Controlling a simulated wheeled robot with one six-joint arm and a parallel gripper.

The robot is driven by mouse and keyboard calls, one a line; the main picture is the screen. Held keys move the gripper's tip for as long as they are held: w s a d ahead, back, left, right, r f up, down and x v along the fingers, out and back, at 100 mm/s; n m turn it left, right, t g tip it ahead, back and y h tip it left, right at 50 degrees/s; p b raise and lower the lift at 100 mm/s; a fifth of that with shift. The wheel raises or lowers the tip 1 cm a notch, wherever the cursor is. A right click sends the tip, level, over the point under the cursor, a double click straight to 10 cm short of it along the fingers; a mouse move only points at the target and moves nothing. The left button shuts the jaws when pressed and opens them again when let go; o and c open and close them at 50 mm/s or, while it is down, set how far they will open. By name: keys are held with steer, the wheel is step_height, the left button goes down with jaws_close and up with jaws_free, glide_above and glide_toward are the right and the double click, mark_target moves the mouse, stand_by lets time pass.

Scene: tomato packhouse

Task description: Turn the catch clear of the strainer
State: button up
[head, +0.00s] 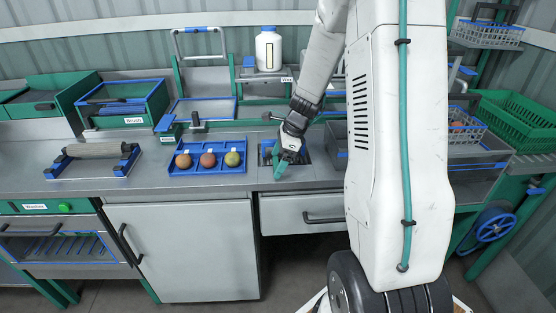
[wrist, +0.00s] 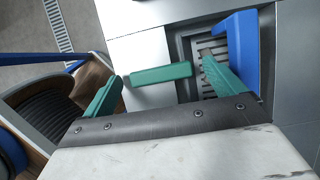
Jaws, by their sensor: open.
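The strainer (wrist: 207,52) is a slotted metal grate in a dark square recess in the counter, seen in the wrist view. A green bar (wrist: 162,74), which looks like the catch, lies across the recess edge, with its right end over the frame and its left end over the light counter. My gripper (wrist: 162,69) is open, with one green finger on each side of the bar and gaps at both ends. The right finger partly hides the strainer. In the head view my gripper (head: 279,168) is low over the recess, and the arm and fingers hide much of it.
A blue upright piece (wrist: 243,50) stands at the recess's right side, close to the right finger. A blue tray (head: 207,168) with three tomatoes sits left of the recess. A roller on a stand (head: 95,150) is farther left.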

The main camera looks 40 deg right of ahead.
steer(key=shift+f, duration=0.1)
steer(key=c, duration=1)
steer(key=shift+n, duration=0.3)
steer(key=n, duration=0.1)
steer(key=n+g, duration=0.1)
steer(key=n, duration=0.1)
steer(key=shift+w+n+g+y, duration=0.15)
steer(key=shift+n+g+y, duration=0.15)
steer(key=n+g, duration=0.1)
steer(key=n, duration=0.3)
steer(key=shift+w+g, duration=0.1)
steer(key=shift+g, duration=0.3)
steer(key=n, duration=0.2)
steer(key=n+g, duration=0.1)
steer(key=n, duration=0.2)
steer(key=shift+w+g, duration=0.15)
steer(key=shift+g, duration=0.15)
steer(key=n+h, duration=0.1)
steer(key=n, duration=0.1)
steer(key=n+g, duration=0.1)
steer(key=n, duration=0.1)
steer(key=shift+a+n+h, duration=0.1)
steer(key=shift+n+h, duration=0.2)
steer(key=shift+h, duration=0.1)
